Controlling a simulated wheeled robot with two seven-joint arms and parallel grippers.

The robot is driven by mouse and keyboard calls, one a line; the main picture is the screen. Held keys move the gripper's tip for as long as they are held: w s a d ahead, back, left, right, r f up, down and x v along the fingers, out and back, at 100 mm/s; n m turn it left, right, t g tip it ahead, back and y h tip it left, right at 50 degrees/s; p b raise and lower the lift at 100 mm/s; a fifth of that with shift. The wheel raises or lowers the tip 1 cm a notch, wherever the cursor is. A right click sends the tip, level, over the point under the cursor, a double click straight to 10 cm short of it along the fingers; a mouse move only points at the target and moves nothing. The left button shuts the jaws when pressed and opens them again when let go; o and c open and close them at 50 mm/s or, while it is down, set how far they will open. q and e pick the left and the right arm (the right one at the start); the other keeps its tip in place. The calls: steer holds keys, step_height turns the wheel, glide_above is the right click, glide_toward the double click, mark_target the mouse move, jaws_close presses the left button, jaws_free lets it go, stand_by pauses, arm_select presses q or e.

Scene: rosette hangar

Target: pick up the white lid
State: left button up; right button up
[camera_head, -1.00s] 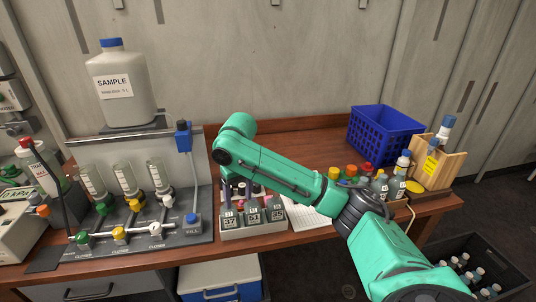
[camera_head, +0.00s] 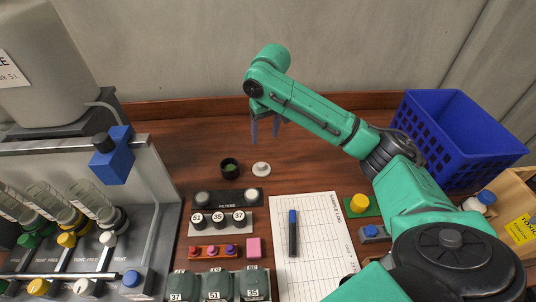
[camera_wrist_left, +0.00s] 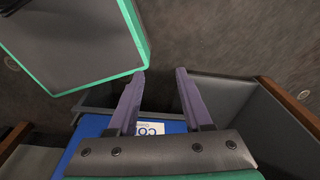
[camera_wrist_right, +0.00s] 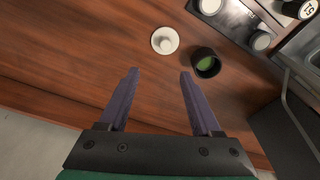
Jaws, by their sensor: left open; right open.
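The white lid (camera_head: 261,168) is a small round disc with a raised knob. It lies on the wooden table behind the filter tray, and it also shows in the right wrist view (camera_wrist_right: 165,40), ahead of the fingertips. My right gripper (camera_head: 265,138) hangs above the table behind the lid, open and empty; its purple fingers (camera_wrist_right: 157,72) are apart and do not touch the lid. My left gripper (camera_wrist_left: 160,72) is open and empty, low over a blue and white box (camera_wrist_left: 150,128), and is not in the head view.
A black cup with green inside (camera_head: 230,168) stands just left of the lid. The filter tray (camera_head: 228,197) is in front, with a sheet and marker (camera_head: 293,232) to its right. A blue basket (camera_head: 452,135) stands at the right. The table behind the lid is clear.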

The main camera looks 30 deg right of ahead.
steer(key=p, duration=0.1)
glide_toward(261, 164)
steer(key=f, duration=0.3)
steer(key=f+p, duration=0.1)
steer(key=f, duration=0.1)
steer(key=w+f, duration=0.1)
steer(key=f, duration=0.2)
steer(key=shift+f+p, duration=0.1)
steer(key=shift+p, duration=0.2)
steer(key=shift+f, duration=0.25)
steer(key=shift+w+d, duration=0.1)
jaws_close()
arm_select(q)
steer(key=r, duration=0.1)
steer(key=s+a+r, duration=0.1)
steer(key=shift+s+r, duration=0.1)
steer(key=shift+r, duration=0.2)
